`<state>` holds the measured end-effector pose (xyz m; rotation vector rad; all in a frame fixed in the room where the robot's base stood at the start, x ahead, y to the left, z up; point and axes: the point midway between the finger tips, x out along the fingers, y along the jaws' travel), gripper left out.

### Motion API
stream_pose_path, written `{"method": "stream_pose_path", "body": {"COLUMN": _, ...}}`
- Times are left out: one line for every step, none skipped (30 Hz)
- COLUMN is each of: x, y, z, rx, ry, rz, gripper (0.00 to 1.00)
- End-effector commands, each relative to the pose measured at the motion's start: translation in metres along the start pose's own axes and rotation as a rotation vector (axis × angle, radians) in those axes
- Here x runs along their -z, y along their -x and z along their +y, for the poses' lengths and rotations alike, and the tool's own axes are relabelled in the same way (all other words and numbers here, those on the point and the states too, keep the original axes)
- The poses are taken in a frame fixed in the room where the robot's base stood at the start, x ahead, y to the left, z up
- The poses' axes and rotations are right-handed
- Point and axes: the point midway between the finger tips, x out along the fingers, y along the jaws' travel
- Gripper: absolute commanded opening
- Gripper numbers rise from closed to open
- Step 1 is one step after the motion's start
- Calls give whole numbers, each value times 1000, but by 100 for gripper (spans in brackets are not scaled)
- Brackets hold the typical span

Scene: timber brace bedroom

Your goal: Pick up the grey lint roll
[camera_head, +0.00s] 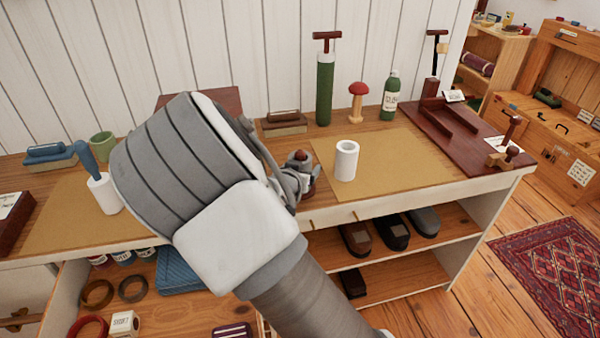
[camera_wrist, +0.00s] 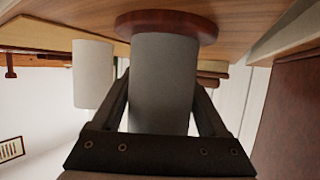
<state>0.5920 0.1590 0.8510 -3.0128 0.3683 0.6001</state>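A grey roll (camera_wrist: 165,85), which fits the grey lint roll, stands between the two fingers of my gripper (camera_wrist: 162,100) in the wrist view. One end meets a round red-brown disc (camera_wrist: 150,20). A finger lies close along each side of the roll; whether they press on it is not clear. In the head view my gripper (camera_head: 305,178) is low over the bench, mostly behind my arm, and the grey roll cannot be made out. A white hollow roll (camera_head: 346,162) stands upright on the right tan mat (camera_head: 400,160), just right of my gripper; a pale roll (camera_wrist: 92,75) shows in the wrist view.
A white roll (camera_head: 104,194) with a blue handle stands at left. Behind are a brush (camera_head: 284,124), a green cylinder (camera_head: 324,90), a red-capped mushroom (camera_head: 357,98) and a green bottle (camera_head: 390,98). A dark red board (camera_head: 470,140) lies at right. Shoes (camera_head: 390,232) sit below.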

Motion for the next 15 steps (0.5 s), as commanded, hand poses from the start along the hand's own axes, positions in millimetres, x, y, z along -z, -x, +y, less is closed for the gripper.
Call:
{"method": "stream_pose_path", "body": {"x": 0, "y": 0, "z": 0, "rx": 0, "ry": 0, "rz": 0, "gripper": 65}}
{"method": "stream_pose_path", "body": {"x": 0, "y": 0, "z": 0, "rx": 0, "ry": 0, "rz": 0, "gripper": 60}}
{"method": "stream_pose_path", "body": {"x": 0, "y": 0, "z": 0, "rx": 0, "ry": 0, "rz": 0, "gripper": 53}}
{"method": "stream_pose_path", "body": {"x": 0, "y": 0, "z": 0, "rx": 0, "ry": 0, "rz": 0, "gripper": 47}}
{"method": "stream_pose_path", "body": {"x": 0, "y": 0, "z": 0, "rx": 0, "ry": 0, "rz": 0, "gripper": 42}}
{"method": "stream_pose_path", "body": {"x": 0, "y": 0, "z": 0, "rx": 0, "ry": 0, "rz": 0, "gripper": 35}}
{"method": "stream_pose_path", "body": {"x": 0, "y": 0, "z": 0, "rx": 0, "ry": 0, "rz": 0, "gripper": 29}}
{"method": "stream_pose_path", "body": {"x": 0, "y": 0, "z": 0, "rx": 0, "ry": 0, "rz": 0, "gripper": 24}}
{"method": "stream_pose_path", "body": {"x": 0, "y": 0, "z": 0, "rx": 0, "ry": 0, "rz": 0, "gripper": 17}}
{"method": "stream_pose_path", "body": {"x": 0, "y": 0, "z": 0, "rx": 0, "ry": 0, "rz": 0, "gripper": 11}}
{"method": "stream_pose_path", "body": {"x": 0, "y": 0, "z": 0, "rx": 0, "ry": 0, "rz": 0, "gripper": 6}}
{"method": "stream_pose_path", "body": {"x": 0, "y": 0, "z": 0, "rx": 0, "ry": 0, "rz": 0, "gripper": 6}}
{"method": "stream_pose_path", "body": {"x": 0, "y": 0, "z": 0, "rx": 0, "ry": 0, "rz": 0, "gripper": 6}}
{"method": "stream_pose_path", "body": {"x": 0, "y": 0, "z": 0, "rx": 0, "ry": 0, "rz": 0, "gripper": 6}}
{"method": "stream_pose_path", "body": {"x": 0, "y": 0, "z": 0, "rx": 0, "ry": -1, "rz": 0, "gripper": 6}}
